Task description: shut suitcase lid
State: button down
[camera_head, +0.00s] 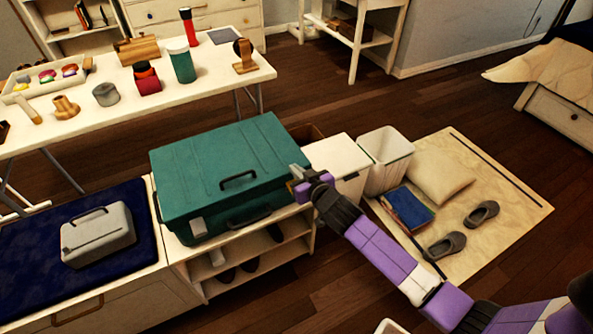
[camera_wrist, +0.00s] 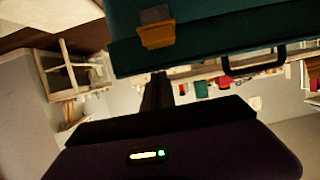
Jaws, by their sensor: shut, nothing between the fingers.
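The teal suitcase (camera_head: 215,170) lies flat on a low white shoe bench (camera_head: 190,254). Its lid is down over the base, with a handle on top and another on the front side. I cannot tell whether a thin gap is left at the seam. My gripper (camera_head: 294,184) is shut and empty at the suitcase's right front corner; I cannot tell whether it touches. In the wrist view the suitcase's dark teal side (camera_wrist: 215,30) fills the top, with an orange-brown latch (camera_wrist: 156,30) and a black handle (camera_wrist: 254,66).
A grey case (camera_head: 98,235) lies on a dark blue cushion (camera_head: 30,252) at left. Behind is a white table (camera_head: 215,70) with several small items. A white box (camera_head: 338,158) and a white bin (camera_head: 385,158) stand right of the suitcase. Slippers and a pillow lie on a mat (camera_head: 510,200).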

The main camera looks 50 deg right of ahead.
jog(key=shift+s+a+f, duration=0.15)
jog(key=shift+f, duration=0.6)
jog(key=r+p, duration=0.4)
jog(key=r, duration=0.1)
jog(key=shift+s+r, duration=0.2)
jog(key=v, duration=0.9)
jog(key=shift+s+f, duration=0.2)
jog(key=shift+f, duration=0.05)
jog(key=shift+a, duration=0.1)
